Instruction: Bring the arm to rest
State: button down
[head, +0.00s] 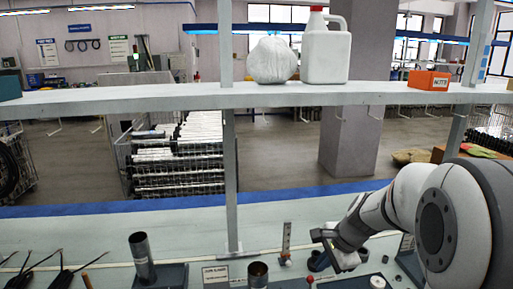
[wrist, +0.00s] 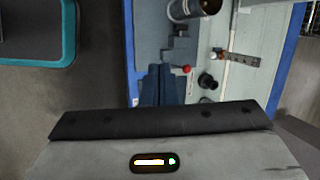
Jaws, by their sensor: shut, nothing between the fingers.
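My arm reaches in from the right in the head view, over the bench. My gripper (head: 324,236) hangs above the bench near a perforated upright strip (head: 286,238). In the wrist view its dark fingers (wrist: 161,76) are together with nothing between them. A dark metal tube (head: 142,255) stands tilted slightly in a block at the left of the bench. A second, shorter-looking tube (head: 258,272) stands in the middle; a tube (wrist: 190,9) also shows at the top of the wrist view.
A shelf (head: 180,101) crosses above the bench, carrying a white jug (head: 326,52), a white bag (head: 272,60) and an orange box (head: 429,80). A shelf post (head: 231,180) stands left of my gripper. A red knob (wrist: 187,69) and black fitting (wrist: 207,81) are close by.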

jog(key=s+a+r+n+h, duration=0.1)
jog(key=s+r+n, duration=0.1)
jog(key=s+n, duration=0.5)
jog(key=s+a+r+n+h, duration=0.1)
jog(key=s+r+n+h, duration=0.1)
jog(key=s+n, duration=0.5)
jog(key=s+r, duration=0.1)
jog(key=s, duration=0.4)
jog(key=shift+s+r+n+h, duration=0.25)
jog(key=shift+s+n+h, duration=0.05)
jog(key=shift+s, duration=0.05)
